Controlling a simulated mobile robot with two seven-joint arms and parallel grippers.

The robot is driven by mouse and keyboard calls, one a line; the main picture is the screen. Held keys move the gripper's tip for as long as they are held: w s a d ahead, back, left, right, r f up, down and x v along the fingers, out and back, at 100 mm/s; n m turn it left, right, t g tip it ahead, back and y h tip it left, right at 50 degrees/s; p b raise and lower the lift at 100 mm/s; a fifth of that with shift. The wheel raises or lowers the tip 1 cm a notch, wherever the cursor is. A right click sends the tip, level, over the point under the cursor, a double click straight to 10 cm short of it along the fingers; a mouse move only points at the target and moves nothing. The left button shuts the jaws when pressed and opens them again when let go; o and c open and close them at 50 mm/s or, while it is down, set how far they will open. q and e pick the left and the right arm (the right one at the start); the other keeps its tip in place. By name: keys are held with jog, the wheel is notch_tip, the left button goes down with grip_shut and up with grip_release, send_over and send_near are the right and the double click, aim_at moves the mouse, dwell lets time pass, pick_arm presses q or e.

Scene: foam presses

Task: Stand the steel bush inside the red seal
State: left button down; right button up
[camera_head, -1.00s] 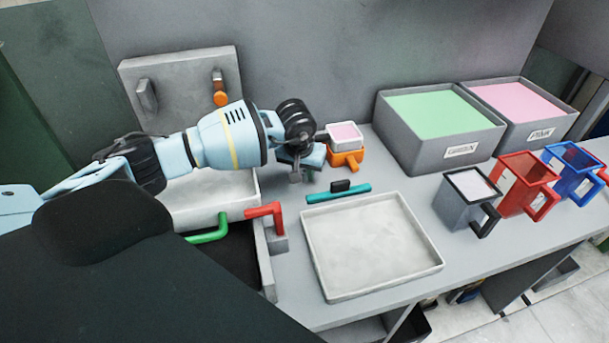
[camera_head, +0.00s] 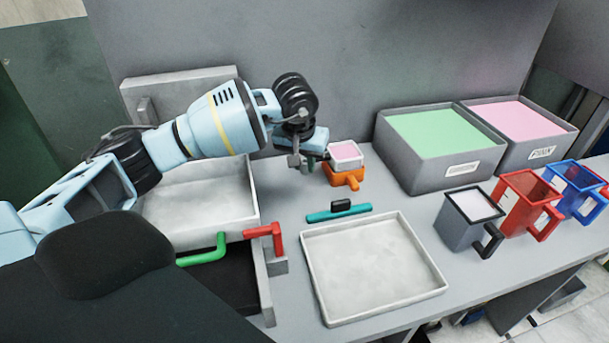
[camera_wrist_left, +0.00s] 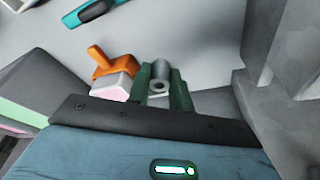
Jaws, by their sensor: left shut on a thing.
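The steel bush (camera_wrist_left: 161,82) shows in the left wrist view as a short grey cylinder with a hole in its end. It sits between the dark green fingers of my left gripper (camera_wrist_left: 164,88), which is shut on it. In the head view my left gripper (camera_head: 304,162) is above the bench, just left of a white block with a pink top. The bush cannot be made out clearly there. I cannot make out a red seal in either view. My right gripper is not in view.
The white, pink-topped block (camera_head: 345,153) is at an orange handled piece (camera_head: 345,177). A teal bar with a black knob (camera_head: 339,211) lies behind an empty pale tray (camera_head: 372,265). Handled cups (camera_head: 467,222) and green and pink bins (camera_head: 430,170) stand right. A red handle (camera_head: 266,231) is nearby.

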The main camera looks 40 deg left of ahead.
pick_arm(q)
jog(key=shift+r, duration=0.4)
jog(key=shift+s+d+r, duration=0.1)
jog(key=shift+s+d, duration=0.1)
jog(key=shift+d, duration=0.2)
jog(key=s+d+r+m, duration=0.2)
jog(key=s+d+m, duration=0.1)
jog(key=s+d, duration=0.9)
jog(key=shift+s+d+h, duration=0.3)
jog(key=shift+s+h, duration=0.1)
jog(key=shift+s, duration=0.85)
